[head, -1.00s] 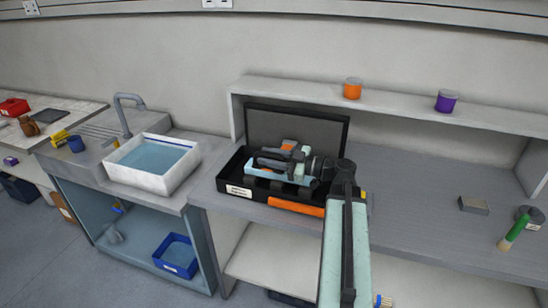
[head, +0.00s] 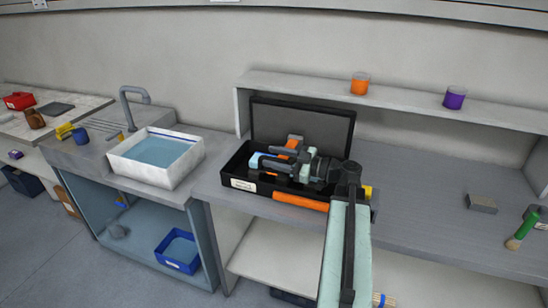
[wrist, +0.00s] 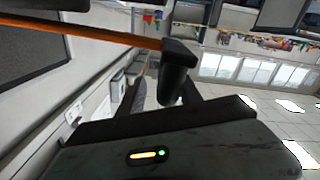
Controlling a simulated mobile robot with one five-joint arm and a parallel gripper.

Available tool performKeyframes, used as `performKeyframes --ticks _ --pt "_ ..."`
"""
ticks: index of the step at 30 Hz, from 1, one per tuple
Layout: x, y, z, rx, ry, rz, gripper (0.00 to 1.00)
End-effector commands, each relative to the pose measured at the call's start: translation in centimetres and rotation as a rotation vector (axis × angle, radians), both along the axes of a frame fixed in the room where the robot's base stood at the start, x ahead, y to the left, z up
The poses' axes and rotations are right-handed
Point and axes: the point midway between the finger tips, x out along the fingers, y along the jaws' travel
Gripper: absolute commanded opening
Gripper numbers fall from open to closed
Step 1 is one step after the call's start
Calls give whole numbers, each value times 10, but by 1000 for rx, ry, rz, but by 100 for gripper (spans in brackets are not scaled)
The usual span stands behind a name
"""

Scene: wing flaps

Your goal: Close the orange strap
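A black case (head: 240,184) stands on the bench with its dark lid (head: 305,125) raised at the back. An orange strap (head: 293,144) stands up over the case. In the wrist view the orange strap (wrist: 85,32) runs from the left to a dark end piece (wrist: 178,70). My gripper (head: 262,158) is over the case, its fingers pointing left. In the wrist view my gripper (wrist: 165,88) has its fingers apart, with the dark end piece between or just beyond them; I cannot tell whether they touch it. My wrist partly hides the case's inside.
An orange strip (head: 300,202) lies along the case's front edge. A white basin (head: 155,158) with water is to the left. An orange jar (head: 360,84) and a purple jar (head: 455,97) stand on the shelf. The bench right of my arm is mostly clear, with a grey block (head: 481,202).

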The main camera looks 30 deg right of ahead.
Motion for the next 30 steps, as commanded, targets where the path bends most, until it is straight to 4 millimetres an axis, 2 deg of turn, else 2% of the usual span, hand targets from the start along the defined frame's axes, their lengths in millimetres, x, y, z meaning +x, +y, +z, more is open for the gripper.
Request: performKeyframes --ticks 8,18,21,29,30 --pt "-3 -1 1 1 -2 2 41" --pt "-51 -36 -1 1 -1 -1 41" --pt "-60 -42 -1 1 -1 -1 41" --pt "-63 -43 -1 1 -1 3 41" --pt "-63 -43 -1 1 -1 3 38"
